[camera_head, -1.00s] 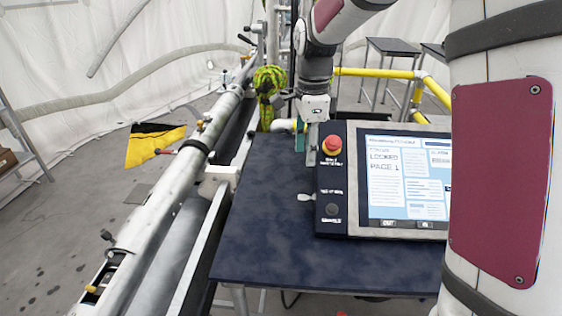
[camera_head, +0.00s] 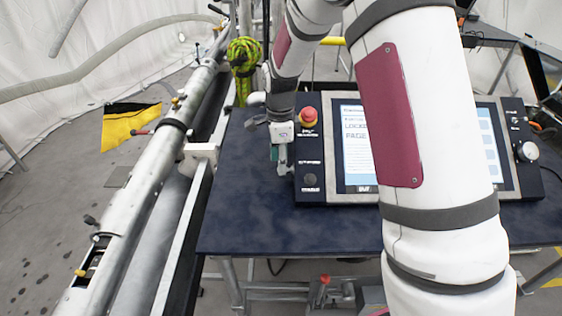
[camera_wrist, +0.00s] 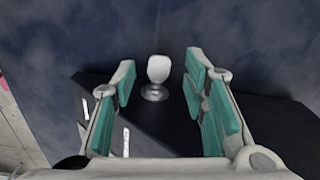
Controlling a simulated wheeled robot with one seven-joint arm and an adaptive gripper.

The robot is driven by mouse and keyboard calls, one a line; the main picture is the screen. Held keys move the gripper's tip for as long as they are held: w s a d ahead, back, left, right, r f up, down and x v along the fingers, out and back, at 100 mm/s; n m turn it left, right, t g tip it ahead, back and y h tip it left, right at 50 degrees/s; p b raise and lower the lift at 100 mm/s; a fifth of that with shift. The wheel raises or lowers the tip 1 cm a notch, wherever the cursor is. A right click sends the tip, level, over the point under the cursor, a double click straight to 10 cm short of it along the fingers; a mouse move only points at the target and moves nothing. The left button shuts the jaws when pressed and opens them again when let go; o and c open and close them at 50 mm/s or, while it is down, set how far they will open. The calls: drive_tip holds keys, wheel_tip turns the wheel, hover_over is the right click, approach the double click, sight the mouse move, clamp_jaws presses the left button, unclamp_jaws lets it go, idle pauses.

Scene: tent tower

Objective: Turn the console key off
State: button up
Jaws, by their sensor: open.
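The console (camera_head: 312,168) lies on the dark table, with a lit screen (camera_head: 357,150) and a red button (camera_head: 308,116). In the wrist view the key (camera_wrist: 158,70) has a pale flat head on a round metal base, at the side of the dark console housing (camera_wrist: 180,125). My gripper (camera_wrist: 160,62) is open, its teal-padded fingers on either side of the key with gaps showing. In the head view my gripper (camera_head: 281,157) is low at the console's left side and the key is hidden or too small to make out.
The dark blue table (camera_head: 270,222) is clear in front of the console. A large metal tube (camera_head: 150,170) runs along its left side. A yellow-green wrapped thing (camera_head: 243,60) stands behind the table. My arm covers part of the screen.

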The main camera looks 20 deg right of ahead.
drive_tip(key=shift+f, duration=0.6)
clamp_jaws()
drive_tip(key=shift+w+d+f+g+b, duration=0.2)
drive_tip(key=shift+w+g+b, duration=0.35)
drive_tip(key=shift+b, duration=0.7)
drive_tip(key=shift+s+r+g+y+b, duration=0.15)
drive_tip(key=shift+g+y+b, duration=0.35)
drive_tip(key=shift+g+b, duration=0.35)
unclamp_jaws()
drive_tip(key=shift+r, duration=0.15)
